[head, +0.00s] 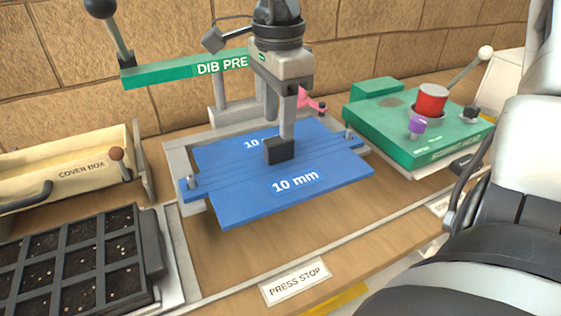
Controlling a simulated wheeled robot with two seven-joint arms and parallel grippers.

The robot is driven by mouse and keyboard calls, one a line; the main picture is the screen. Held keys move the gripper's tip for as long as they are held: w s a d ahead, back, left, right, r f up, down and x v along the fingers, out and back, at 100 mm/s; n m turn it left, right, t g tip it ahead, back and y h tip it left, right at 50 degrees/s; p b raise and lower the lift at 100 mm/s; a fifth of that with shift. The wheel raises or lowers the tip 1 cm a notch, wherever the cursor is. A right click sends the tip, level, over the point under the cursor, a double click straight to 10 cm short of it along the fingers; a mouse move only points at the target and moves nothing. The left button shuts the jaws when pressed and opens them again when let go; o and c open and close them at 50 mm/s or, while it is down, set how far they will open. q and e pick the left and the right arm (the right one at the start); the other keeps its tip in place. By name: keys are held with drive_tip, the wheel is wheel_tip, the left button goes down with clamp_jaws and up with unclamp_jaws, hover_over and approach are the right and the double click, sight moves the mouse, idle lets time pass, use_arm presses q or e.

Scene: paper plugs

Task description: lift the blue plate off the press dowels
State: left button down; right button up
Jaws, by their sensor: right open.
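The blue plate (235,205), marked "10 mm", lies across the grey press frame (178,160). A metal dowel stands at its left end (191,182) and another at its right end (348,132). My right gripper (277,138) comes down from above over the middle of the plate. It is open, and its nearer black fingertip overlaps the plate in the picture; I cannot tell whether it touches. The other fingertip is mostly hidden behind it. No left gripper shows.
The green press beam (180,72), with a dark lever, is behind my gripper. A pink handle (312,103) is close to its right. A seed tray (75,262) and cover box (70,170) stand left, a green device (410,120) right.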

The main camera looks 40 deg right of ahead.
sight(279, 139)
drive_tip(key=shift+f, duration=0.15)
drive_tip(key=shift+f+b, duration=1.85)
drive_tip(key=shift+f, duration=0.05)
clamp_jaws()
drive_tip(key=c, duration=0.5)
unclamp_jaws()
drive_tip(key=shift+r, duration=0.1)
clamp_jaws()
